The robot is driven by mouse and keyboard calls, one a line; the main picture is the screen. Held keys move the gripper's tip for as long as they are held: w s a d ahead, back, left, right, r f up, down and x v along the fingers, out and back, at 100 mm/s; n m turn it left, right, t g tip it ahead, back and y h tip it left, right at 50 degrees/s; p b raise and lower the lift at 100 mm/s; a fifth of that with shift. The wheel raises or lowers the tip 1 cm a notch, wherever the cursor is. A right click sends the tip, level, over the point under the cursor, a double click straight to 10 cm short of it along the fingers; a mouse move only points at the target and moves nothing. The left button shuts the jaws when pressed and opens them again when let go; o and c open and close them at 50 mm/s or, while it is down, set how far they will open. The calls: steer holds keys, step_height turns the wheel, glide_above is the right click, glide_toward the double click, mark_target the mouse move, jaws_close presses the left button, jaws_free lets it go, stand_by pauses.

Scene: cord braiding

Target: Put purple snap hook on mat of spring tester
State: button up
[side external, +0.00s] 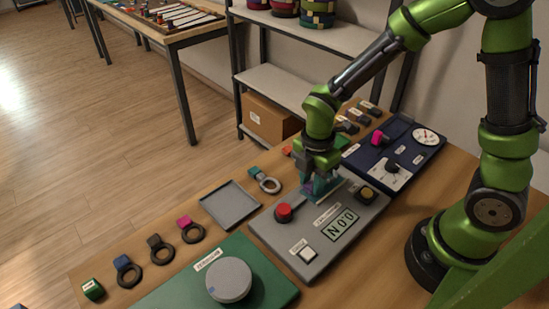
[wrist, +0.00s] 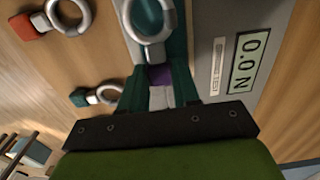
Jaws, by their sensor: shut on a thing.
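The purple snap hook (wrist: 160,75) has a purple block and a light grey metal ring. My gripper (wrist: 160,92) is shut on its purple block, with one finger on each side. In the side external view my gripper (side external: 318,178) points down over the back part of the grey spring tester (side external: 285,236), and a bit of purple shows between the fingers. A teal mat (wrist: 178,42) on the tester shows beneath and through the ring. I cannot tell whether the hook touches the mat or is just above it.
The tester has a red button (side external: 284,212), a yellow button (side external: 366,194) and a display (side external: 341,226) reading 0.0 N. A teal hook (side external: 264,180) and a red hook (wrist: 32,26) lie beside it. A grey tray (side external: 230,205) is empty. Several other hooks lie on the table.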

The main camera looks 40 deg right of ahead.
steer(key=shift+f, duration=0.3)
stand_by(0.5)
steer(key=o, duration=1.1)
step_height(320, 180, up, 11)
stand_by(0.5)
